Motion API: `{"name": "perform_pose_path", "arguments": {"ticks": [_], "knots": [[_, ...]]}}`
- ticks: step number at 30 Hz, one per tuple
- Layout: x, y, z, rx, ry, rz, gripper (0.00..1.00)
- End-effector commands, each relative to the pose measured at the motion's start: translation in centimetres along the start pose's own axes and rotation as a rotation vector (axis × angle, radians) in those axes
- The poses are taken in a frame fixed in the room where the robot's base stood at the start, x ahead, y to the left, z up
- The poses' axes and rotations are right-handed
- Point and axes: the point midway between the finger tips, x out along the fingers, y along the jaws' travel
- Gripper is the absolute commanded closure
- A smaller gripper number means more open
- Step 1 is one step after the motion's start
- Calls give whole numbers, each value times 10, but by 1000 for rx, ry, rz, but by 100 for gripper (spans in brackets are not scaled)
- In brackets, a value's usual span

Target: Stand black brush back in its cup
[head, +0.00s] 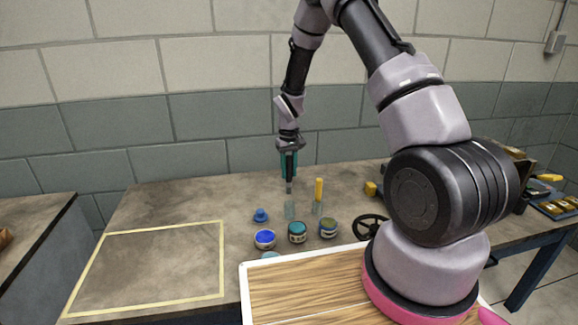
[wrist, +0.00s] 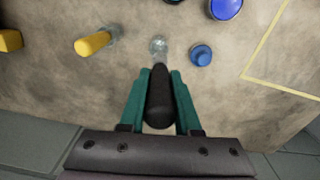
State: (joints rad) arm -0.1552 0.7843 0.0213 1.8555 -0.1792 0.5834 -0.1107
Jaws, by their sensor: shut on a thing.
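My gripper (head: 289,172) points down over the table and is shut on the black brush (head: 289,187). In the wrist view the brush's dark handle (wrist: 159,100) lies between the teal fingers. The brush looks upright. A clear cup (head: 289,209) stands just below its lower end in the head view. In the wrist view this cup (wrist: 158,45) shows just beyond the brush's end, and it looks empty. I cannot tell exactly how well they line up. A second clear cup (head: 317,208) to the right holds a yellow-handled brush (head: 319,188).
A small blue object (head: 261,215) stands left of the empty cup. Blue (head: 265,239), teal (head: 297,232) and olive (head: 328,228) pots stand in front. A black handwheel (head: 370,227) is at right. A taped outline (head: 150,265) on the left encloses clear table.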

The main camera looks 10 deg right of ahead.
Motion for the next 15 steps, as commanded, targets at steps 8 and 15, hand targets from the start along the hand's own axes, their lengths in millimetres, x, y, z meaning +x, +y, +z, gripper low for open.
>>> {"name": "perform_pose_path", "arguments": {"ticks": [8,15], "knots": [[23,0,1,1,-2,0,100],[42,0,0,0,-2,1,100]]}}
